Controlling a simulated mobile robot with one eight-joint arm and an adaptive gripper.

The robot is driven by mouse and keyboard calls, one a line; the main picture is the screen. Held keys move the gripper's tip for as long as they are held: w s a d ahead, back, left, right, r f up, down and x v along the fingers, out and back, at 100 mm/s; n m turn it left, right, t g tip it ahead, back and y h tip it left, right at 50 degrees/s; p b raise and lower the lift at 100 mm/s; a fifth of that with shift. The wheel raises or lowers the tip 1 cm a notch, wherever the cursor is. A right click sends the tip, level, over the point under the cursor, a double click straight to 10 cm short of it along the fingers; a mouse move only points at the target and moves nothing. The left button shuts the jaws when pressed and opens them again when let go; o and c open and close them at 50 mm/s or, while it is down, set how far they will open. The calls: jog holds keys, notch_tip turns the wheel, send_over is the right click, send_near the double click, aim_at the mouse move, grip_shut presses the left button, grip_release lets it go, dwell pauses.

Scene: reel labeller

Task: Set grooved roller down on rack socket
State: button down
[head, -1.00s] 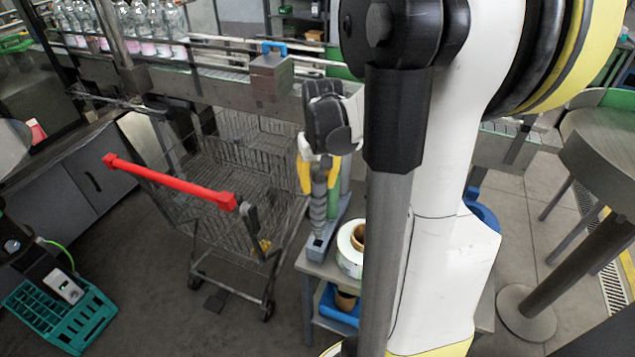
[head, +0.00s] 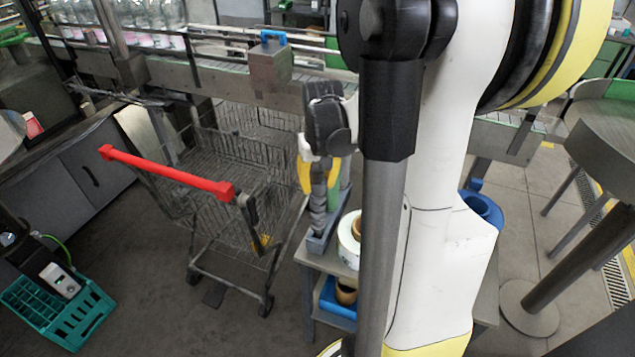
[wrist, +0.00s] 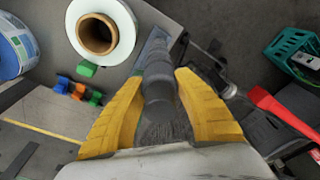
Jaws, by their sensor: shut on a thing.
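The grooved roller (head: 318,205) is dark grey and ringed, and hangs about upright in the head view. My gripper (head: 319,180), with yellow fingers, is shut on its upper part. The roller also shows between the fingers in the wrist view (wrist: 159,85). Its lower end is at the blue-grey rack (head: 314,246) on the small table's left side. The rack also shows beyond the roller in the wrist view (wrist: 153,44). The socket is hidden behind the roller, and I cannot tell whether the two touch.
A white label reel (head: 349,240) stands right of the rack. A shopping cart with a red handle (head: 165,173) is close on the left. A conveyor (head: 215,79) runs behind. Small coloured pieces (wrist: 78,90) lie on the table. My arm hides much of the table.

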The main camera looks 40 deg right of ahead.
jog(key=shift+f+b, duration=0.9)
jog(key=shift+f, duration=0.3)
jog(key=c, duration=0.9)
grip_release()
jog(key=shift+r, duration=0.1)
jog(key=r, duration=0.4)
jog(key=s+r, duration=0.1)
jog(key=r, duration=0.6)
jog(key=shift+s+a+r, duration=0.15)
jog(key=shift+a+r, duration=0.15)
jog(key=shift+r, duration=0.1)
jog(key=shift+a, duration=0.15)
jog(key=s+a+f+n+t+b, duration=0.1)
jog(key=a+f+t, duration=0.1)
jog(key=a, duration=0.6)
jog(key=s+a+f+n+t+b, duration=0.2)
jog(key=a, duration=0.6)
jog(key=s+a+f+n+t+b, duration=0.1)
jog(key=a+f+n+t+b, duration=0.1)
jog(key=a, duration=0.6)
jog(key=shift+s+a+f+y, duration=0.15)
jog(key=shift+s+a+y, duration=0.15)
jog(key=shift+a, duration=0.1)
